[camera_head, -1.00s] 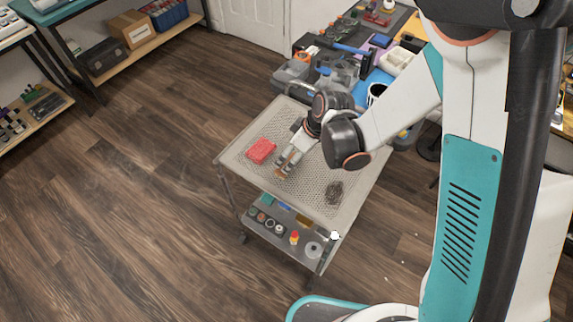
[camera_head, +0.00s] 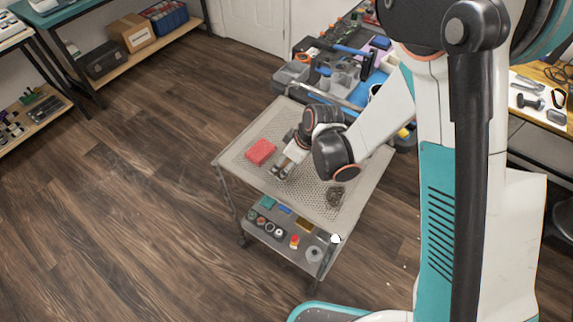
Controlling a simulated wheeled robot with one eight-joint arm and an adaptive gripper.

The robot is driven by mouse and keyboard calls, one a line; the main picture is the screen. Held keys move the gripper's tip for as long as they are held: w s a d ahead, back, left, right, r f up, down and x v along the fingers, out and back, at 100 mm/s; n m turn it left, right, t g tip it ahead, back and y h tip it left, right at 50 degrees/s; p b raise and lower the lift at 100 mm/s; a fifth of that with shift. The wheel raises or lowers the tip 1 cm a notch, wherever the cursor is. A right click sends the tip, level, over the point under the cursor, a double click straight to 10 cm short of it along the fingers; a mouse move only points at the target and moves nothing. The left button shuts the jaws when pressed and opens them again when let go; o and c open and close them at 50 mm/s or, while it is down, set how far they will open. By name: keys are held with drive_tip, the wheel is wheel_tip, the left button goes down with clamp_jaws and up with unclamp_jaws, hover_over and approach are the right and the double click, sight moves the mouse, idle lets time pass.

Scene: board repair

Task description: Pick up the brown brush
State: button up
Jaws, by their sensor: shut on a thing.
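My gripper (camera_head: 280,172) is over the mesh top of a grey cart (camera_head: 233,162), pointing down and to the left. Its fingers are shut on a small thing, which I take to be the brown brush. The brush is nearly all hidden by the fingers and too small to make out. I cannot tell whether it is clear of the mesh.
A red block (camera_head: 261,151) lies left of my gripper on the cart top. A dark brown tangled clump (camera_head: 335,196) lies to the right. The cart's lower shelf (camera_head: 262,238) holds several small parts. A cluttered workbench (camera_head: 335,62) stands behind. The floor at left is clear.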

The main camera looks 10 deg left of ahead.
wheel_tip(320, 180, up, 20)
drive_tip(key=p, duration=0.6)
drive_tip(key=shift+p, duration=0.4)
